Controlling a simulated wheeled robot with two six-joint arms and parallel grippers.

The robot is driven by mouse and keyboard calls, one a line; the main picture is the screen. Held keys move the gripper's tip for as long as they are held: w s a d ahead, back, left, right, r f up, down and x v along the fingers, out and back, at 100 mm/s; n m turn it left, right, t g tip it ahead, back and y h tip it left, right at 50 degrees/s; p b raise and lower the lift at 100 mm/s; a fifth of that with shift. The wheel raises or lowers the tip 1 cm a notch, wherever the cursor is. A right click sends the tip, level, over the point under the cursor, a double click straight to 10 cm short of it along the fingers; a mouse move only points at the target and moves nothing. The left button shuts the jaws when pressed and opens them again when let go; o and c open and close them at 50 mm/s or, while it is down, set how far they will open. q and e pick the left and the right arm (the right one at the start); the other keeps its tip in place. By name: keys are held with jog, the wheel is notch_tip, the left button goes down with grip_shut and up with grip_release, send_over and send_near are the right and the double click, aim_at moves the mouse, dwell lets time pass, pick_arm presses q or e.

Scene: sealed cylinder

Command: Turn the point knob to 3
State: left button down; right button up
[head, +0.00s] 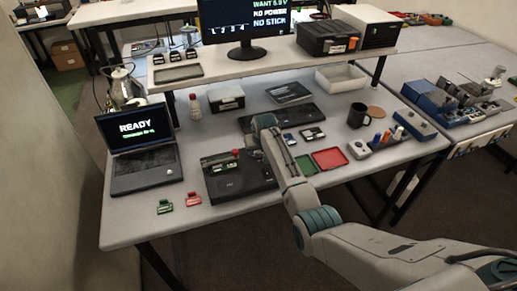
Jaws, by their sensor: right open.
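A black box-like device (240,183) sits at the front middle of the bench, with small green and red parts along its back edge. I cannot make out a point knob or its setting at this size; my right arm covers part of the device's right side. My right gripper (254,147) is over the device's back right corner, open, with its fingers small and partly hidden by my wrist. I cannot tell whether it touches anything. My left gripper is out of view.
An open laptop (142,150) reading READY is on the left. Green (165,207) and red (194,199) pieces lie at the front edge. Green and red trays (329,159), a dark mug (357,116) and a grey knobbed box (359,150) are right. A monitor (243,22) stands on the shelf.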

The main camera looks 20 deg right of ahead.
jog(key=shift+f, duration=0.1)
jog(key=c, duration=1)
